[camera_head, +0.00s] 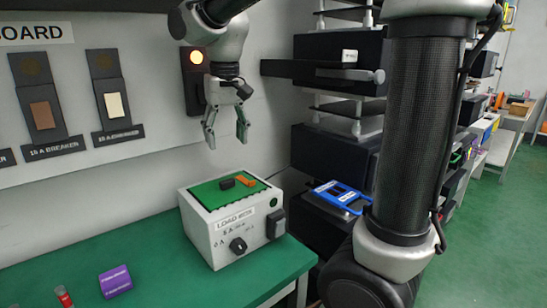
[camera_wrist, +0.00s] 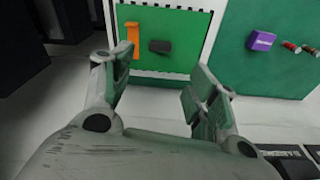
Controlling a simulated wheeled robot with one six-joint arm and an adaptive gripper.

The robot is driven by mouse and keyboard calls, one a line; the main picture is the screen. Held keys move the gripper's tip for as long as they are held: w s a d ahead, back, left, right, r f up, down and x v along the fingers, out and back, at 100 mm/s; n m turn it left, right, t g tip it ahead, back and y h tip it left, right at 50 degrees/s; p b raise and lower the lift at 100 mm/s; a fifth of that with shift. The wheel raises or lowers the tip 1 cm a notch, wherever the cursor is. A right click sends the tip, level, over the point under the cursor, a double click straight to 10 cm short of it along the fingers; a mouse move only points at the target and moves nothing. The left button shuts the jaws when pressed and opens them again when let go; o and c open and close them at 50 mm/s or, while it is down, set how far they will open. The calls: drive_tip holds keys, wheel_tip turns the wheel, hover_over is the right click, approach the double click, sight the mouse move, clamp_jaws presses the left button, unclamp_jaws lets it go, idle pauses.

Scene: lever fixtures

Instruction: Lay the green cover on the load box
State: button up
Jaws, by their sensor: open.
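The white load box (camera_head: 236,240) stands on the green table near its far right corner. Its label, a dark knob and a dark block show on its sides. A flat green panel, apparently the green cover (camera_head: 212,196), lies on its top; it also shows in the wrist view (camera_wrist: 185,62). An orange piece (camera_head: 246,181) and a black piece (camera_head: 227,184) are on the green surface. My gripper (camera_head: 226,138) is open and empty, apart from the box and above it. In the wrist view, its spread fingers (camera_wrist: 160,75) show in front of the green panel.
A purple block (camera_head: 116,281) and a small red-banded cylinder (camera_head: 64,297) lie on the table (camera_head: 165,255) at the left. The wall board with breakers (camera_head: 117,104) stands behind. Dark shelving with a blue tray (camera_head: 340,197) is to the right. The table between is clear.

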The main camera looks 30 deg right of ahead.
drive_tip(key=s+d+f+t, duration=0.1)
drive_tip(key=s+d+f, duration=0.1)
drive_tip(key=s+d, duration=0.5)
drive_tip(key=s+d+f+t, duration=0.2)
drive_tip(key=s+d, duration=0.5)
drive_tip(key=s, duration=0.5)
drive_tip(key=shift+s+d+f, duration=0.25)
drive_tip(key=shift+d+f, duration=0.15)
drive_tip(key=shift+f, duration=0.1)
